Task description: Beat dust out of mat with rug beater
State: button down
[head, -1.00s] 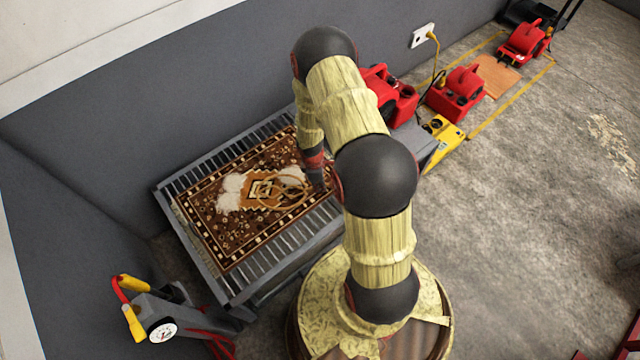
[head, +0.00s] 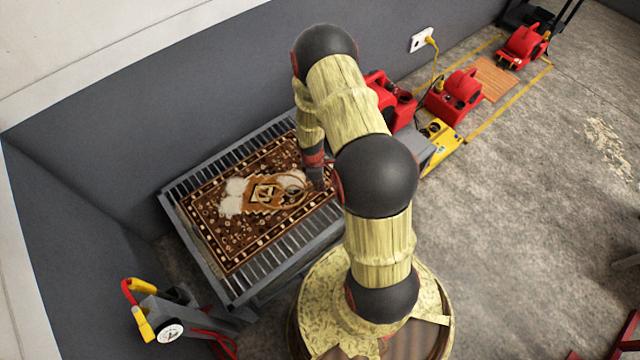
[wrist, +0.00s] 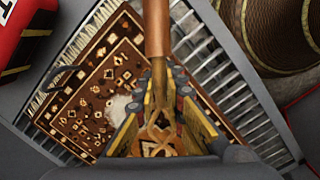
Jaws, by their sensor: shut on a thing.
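The mat (head: 225,240), brown with a patterned border, lies flat on a grey slatted rack. Pale dust (head: 233,190) covers part of its middle, left of the central motif. My gripper (head: 317,178) is over the mat's right part, largely hidden by my arm in the head view. It is shut on the rug beater (head: 292,186), whose looped woven head is over the mat beside the motif. In the wrist view the beater's brown handle (wrist: 157,30) runs up between the fingers (wrist: 163,108). I cannot tell whether the beater touches the mat.
The slatted rack (head: 262,284) stands against the grey wall. A grey and yellow device with a gauge (head: 170,331) stands at front left. Red machines (head: 455,95) and a yellow unit (head: 441,135) stand right of the rack. The concrete floor at right is mostly clear.

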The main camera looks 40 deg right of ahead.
notch_tip(320, 180, down, 6)
jog(key=b, duration=0.4)
jog(key=shift+f+b, duration=0.1)
jog(key=shift+b, duration=0.25)
jog(key=shift+r, duration=0.2)
notch_tip(320, 180, up, 4)
jog(key=p, duration=0.4)
